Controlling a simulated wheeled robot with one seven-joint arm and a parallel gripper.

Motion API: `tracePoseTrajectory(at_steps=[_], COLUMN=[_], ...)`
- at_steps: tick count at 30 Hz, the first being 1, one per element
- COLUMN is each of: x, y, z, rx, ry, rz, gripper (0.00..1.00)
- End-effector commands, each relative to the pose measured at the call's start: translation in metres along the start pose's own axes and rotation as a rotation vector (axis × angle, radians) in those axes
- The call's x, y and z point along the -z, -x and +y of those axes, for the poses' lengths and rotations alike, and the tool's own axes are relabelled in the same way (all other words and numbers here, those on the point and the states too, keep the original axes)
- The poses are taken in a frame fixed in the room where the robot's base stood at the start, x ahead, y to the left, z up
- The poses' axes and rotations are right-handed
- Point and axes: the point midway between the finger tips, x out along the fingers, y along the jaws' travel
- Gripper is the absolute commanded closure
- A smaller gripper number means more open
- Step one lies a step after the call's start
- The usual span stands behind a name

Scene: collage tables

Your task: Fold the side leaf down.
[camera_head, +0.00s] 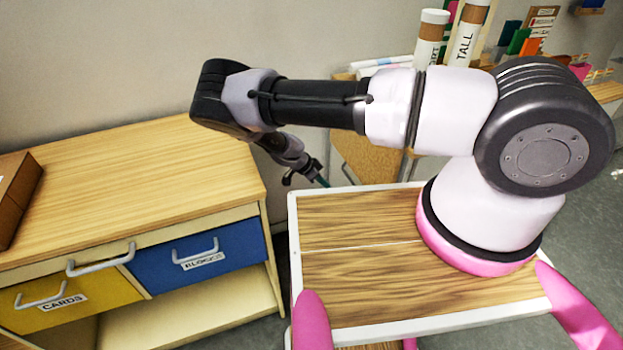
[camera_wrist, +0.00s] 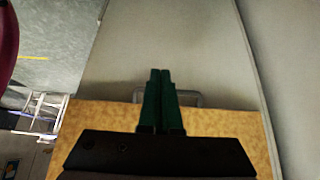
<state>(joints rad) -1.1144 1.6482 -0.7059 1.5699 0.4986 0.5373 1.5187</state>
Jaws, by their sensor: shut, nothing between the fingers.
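A light wooden panel (camera_head: 372,160), which may be the side leaf, shows behind my arm at the back table in the head view. Most of it is hidden by my arm, and I cannot tell whether it is raised or hanging. In the wrist view a wooden surface (camera_wrist: 92,115) spans the lower part, with a grey handle-like loop (camera_wrist: 190,98) at its far edge. My gripper (camera_head: 323,181) points down to the right, left of the panel. In the wrist view its green fingers (camera_wrist: 160,73) are together and empty, overlapping the loop; contact cannot be told.
A wooden cabinet (camera_head: 130,185) with a yellow drawer (camera_head: 80,303) and a blue drawer (camera_head: 203,255) stands at the left. Labelled tubes (camera_head: 467,35) and books stand on the back table. A ladder-like metal frame (camera_wrist: 42,115) shows at the left in the wrist view.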

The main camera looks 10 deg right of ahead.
Motion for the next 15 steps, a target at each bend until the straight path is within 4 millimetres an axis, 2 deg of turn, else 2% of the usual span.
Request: tracePoseTrajectory(at_steps=[1,6,15], x=[0.006,0.023,0.045], y=[-0.013,-0.042,-0.072], z=[0.001,0.0,-0.001], rx=[-0.003,-0.002,0.0], ry=[-0.002,-0.001,-0.001], rz=[0.0,-0.001,-0.002], gripper=[1.0,1.0,1.0])
